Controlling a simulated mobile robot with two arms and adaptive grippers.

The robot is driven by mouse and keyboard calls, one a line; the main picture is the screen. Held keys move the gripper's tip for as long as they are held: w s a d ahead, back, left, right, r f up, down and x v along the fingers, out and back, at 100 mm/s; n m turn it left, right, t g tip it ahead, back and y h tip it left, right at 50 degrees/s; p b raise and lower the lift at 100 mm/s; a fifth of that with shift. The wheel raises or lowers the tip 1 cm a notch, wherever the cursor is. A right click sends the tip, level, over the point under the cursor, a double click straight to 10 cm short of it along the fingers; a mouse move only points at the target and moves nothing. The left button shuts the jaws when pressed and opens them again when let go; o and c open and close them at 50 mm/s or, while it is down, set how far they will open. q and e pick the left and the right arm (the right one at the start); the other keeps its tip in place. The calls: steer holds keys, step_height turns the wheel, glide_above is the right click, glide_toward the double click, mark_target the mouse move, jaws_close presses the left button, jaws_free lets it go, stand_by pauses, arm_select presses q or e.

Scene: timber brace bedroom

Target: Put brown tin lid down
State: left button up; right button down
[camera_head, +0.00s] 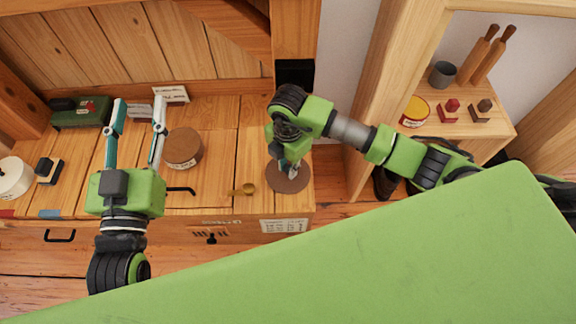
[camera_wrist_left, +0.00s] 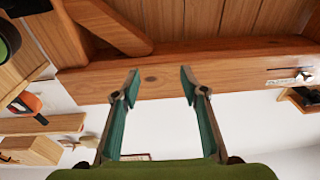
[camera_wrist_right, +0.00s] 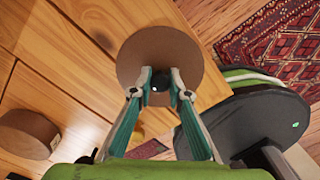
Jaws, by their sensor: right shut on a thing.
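The brown tin lid (camera_head: 288,178) is a flat round brown disc at the right end of the wooden counter in the head view. My right gripper (camera_head: 291,170) is above it, shut on the lid's small dark knob. In the right wrist view the lid (camera_wrist_right: 160,48) lies flat beyond the fingertips (camera_wrist_right: 160,88). I cannot tell whether the lid touches the counter. A round brown tin (camera_head: 183,148) stands left of it, apart from it. My left gripper (camera_head: 140,108) is open and empty over the counter, left of the tin.
The wooden counter (camera_head: 222,150) also holds a brass scoop (camera_head: 244,190), a green box (camera_head: 82,113), a white round container (camera_head: 14,177) and a black-and-white block (camera_head: 49,170). A wooden shelf (camera_head: 470,125) at right bears a grey cup (camera_head: 442,74) and a yellow-and-red tin (camera_head: 415,112).

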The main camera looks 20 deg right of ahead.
steer(key=shift+f, duration=0.1)
steer(key=c, duration=1.9)
jaws_free()
arm_select(q)
steer(key=shift+r, duration=0.25)
